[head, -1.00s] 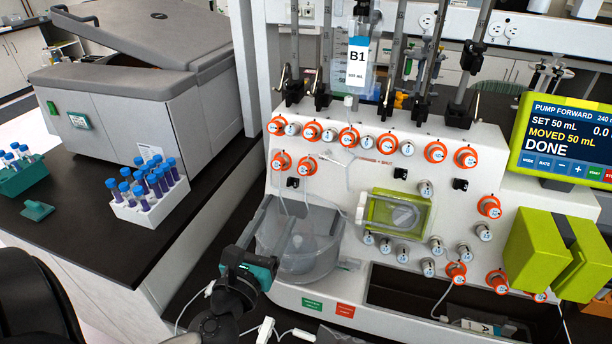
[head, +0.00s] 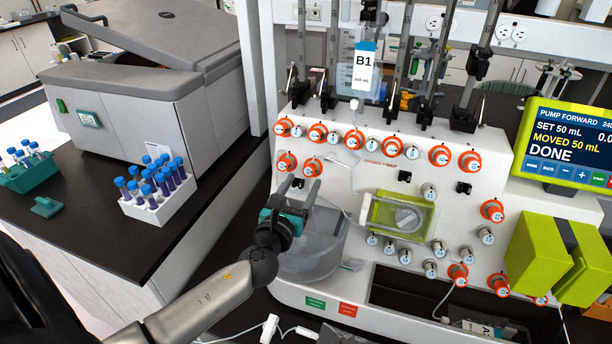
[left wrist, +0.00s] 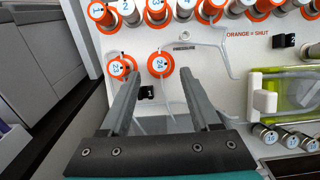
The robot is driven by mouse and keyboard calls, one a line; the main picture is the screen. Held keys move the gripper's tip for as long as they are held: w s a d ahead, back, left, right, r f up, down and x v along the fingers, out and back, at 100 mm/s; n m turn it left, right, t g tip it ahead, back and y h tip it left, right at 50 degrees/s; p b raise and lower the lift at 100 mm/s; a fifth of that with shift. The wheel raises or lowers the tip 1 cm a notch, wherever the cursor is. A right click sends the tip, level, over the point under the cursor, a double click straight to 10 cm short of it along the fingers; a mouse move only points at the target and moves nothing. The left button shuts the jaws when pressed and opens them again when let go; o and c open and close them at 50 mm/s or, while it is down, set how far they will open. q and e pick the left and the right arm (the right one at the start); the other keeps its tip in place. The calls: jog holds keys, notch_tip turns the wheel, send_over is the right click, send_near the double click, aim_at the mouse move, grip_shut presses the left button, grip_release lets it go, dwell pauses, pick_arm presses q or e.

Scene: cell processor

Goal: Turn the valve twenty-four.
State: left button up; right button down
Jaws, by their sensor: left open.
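Two orange valves sit side by side below the top row on the white panel, the left one (head: 287,162) and the right one (head: 311,167). They also show in the left wrist view, the left (left wrist: 118,67) and the right (left wrist: 160,64). Their numbers are too small and turned to read surely, so I cannot tell which is twenty-four. My left gripper (head: 301,181) is open and empty, just below these valves. In the left wrist view its fingers (left wrist: 160,82) point up towards the right one, one finger to each side of it. Contact is not visible. My right gripper is not in view.
A clear bowl (head: 318,254) stands below my left gripper. A green-framed unit (head: 401,215) is to its right. A thin white tube (left wrist: 226,52) runs near the valves. More valves (head: 440,156) line the panel. A tube rack (head: 158,207) stands on the left bench.

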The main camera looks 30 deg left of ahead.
aim_at(308, 174)
pick_arm(q)
jog(key=shift+x, duration=1.65)
grip_shut()
